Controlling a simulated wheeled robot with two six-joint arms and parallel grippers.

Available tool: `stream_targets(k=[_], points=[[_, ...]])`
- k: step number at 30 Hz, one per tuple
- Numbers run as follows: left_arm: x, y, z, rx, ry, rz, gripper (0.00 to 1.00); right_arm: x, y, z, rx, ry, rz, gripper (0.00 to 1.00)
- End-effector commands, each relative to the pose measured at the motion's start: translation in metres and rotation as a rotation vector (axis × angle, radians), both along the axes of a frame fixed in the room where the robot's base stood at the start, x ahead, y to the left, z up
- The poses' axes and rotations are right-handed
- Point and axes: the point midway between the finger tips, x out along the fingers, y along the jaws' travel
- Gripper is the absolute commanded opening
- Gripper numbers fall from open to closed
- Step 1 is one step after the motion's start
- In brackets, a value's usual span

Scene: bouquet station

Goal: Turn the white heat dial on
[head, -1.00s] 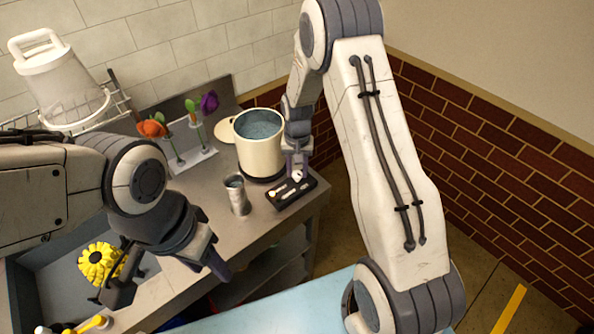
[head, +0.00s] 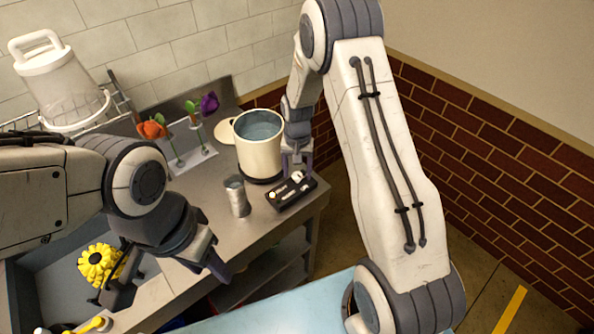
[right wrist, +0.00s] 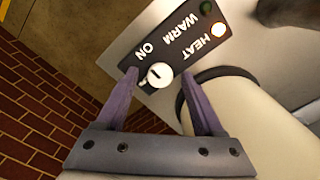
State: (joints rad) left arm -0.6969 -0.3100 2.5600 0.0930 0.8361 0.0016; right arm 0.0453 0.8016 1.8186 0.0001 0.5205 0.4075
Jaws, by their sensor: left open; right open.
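The white heat dial (right wrist: 161,77) is a round knob with a dark mark, on a black control panel (head: 284,199) at the counter's right end. In the right wrist view the panel reads ON, WARM and HEAT. The dial's mark sits on its side towards ON. An orange-white lamp (right wrist: 219,30) glows beside HEAT; a green lamp (right wrist: 206,7) looks dim. My right gripper (right wrist: 159,75) is open, its fingertips on either side of the dial with gaps visible. My left gripper (head: 168,283) is open and empty above the counter's front edge and sink.
A cream pot (head: 259,158) of water stands behind the panel, close to my right gripper. A metal cup (head: 237,197) stands left of the panel. Flowers in a rack (head: 193,158) are further back. A yellow flower (head: 98,264) is near my left gripper.

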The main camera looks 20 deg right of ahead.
Motion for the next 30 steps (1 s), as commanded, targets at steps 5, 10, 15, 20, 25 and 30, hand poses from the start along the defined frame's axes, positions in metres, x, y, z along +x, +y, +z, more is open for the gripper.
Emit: stream_targets(k=[5,10,15,20,25,30], points=[[0.000,0.000,-0.004,0.000,0.000,0.000,0.50,0.001,0.000,0.011,0.000,-0.003,0.001,0.69],[0.000,0.000,-0.013,0.000,0.000,-0.001,0.50,0.002,0.000,0.043,0.000,-0.007,0.000,0.69],[0.000,0.000,-0.019,0.000,0.000,-0.001,0.50,0.001,0.000,0.076,0.000,-0.005,0.000,0.69],[0.000,0.000,-0.022,0.000,0.000,-0.001,0.50,0.001,0.000,0.097,0.000,-0.003,0.000,0.69],[0.000,0.000,-0.023,0.000,0.000,-0.001,0.50,0.000,0.000,0.104,0.000,0.000,0.000,0.69],[0.000,0.000,-0.023,0.000,0.000,-0.001,0.50,0.000,0.000,0.105,0.000,0.000,0.000,0.69]])
